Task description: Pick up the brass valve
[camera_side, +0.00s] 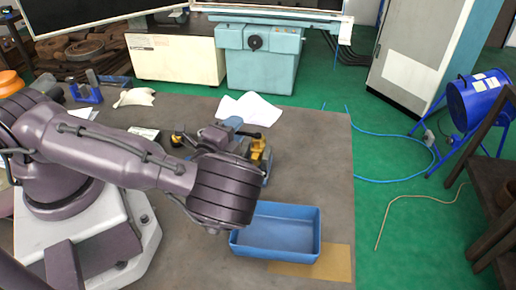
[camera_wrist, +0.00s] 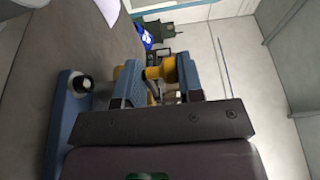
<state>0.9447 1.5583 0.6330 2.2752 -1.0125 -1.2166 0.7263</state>
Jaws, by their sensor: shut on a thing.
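In the wrist view my gripper (camera_wrist: 158,68) has its two blue fingers closed around the yellow brass valve (camera_wrist: 153,73). Brass shows between the fingers and at the right finger, with a paler metal part near the palm. In the side view a yellow part, seemingly the valve (camera_side: 258,150), shows just behind my wrist, with dark parts above it. My wrist hides the fingertips there, and I cannot tell whether the valve touches anything below. A blue fixture (camera_wrist: 58,125) with a dark round end stands left of the fingers in the wrist view.
An empty blue tray (camera_side: 275,252) lies on the grey table in front of my wrist, beside a tan board (camera_side: 335,265). A smaller yellow and black item (camera_side: 177,138) stands behind my arm. White paper (camera_side: 248,108) lies farther back.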

